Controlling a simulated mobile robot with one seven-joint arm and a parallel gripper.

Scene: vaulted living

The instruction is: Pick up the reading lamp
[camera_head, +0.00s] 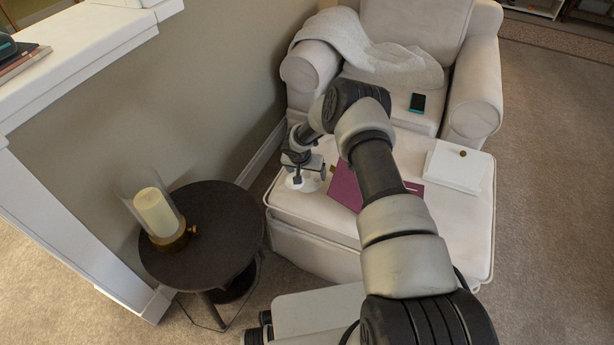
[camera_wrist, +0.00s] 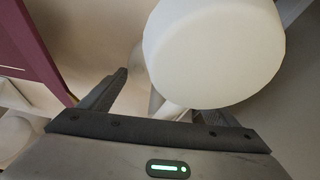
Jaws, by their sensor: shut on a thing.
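The reading lamp shows in the head view as a white round part (camera_head: 305,182) at the left side of the cream ottoman (camera_head: 310,213). The rest of it is mostly hidden by my gripper (camera_head: 297,160), which points down over it. In the wrist view a large white rounded part of the lamp (camera_wrist: 215,50) fills the upper middle, just beyond the fingers. My gripper (camera_wrist: 168,98) is shut on the lamp, with a pale narrow part between its fingers. The exact contact is partly hidden. I cannot tell whether the lamp touches the ottoman.
A purple book (camera_head: 345,187) lies right of the lamp, and a white box (camera_head: 455,167) sits farther right on the ottoman. A dark round side table (camera_head: 205,262) holds a glass candle lantern (camera_head: 155,212). An armchair (camera_head: 473,105) with a phone (camera_head: 417,102) stands behind.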

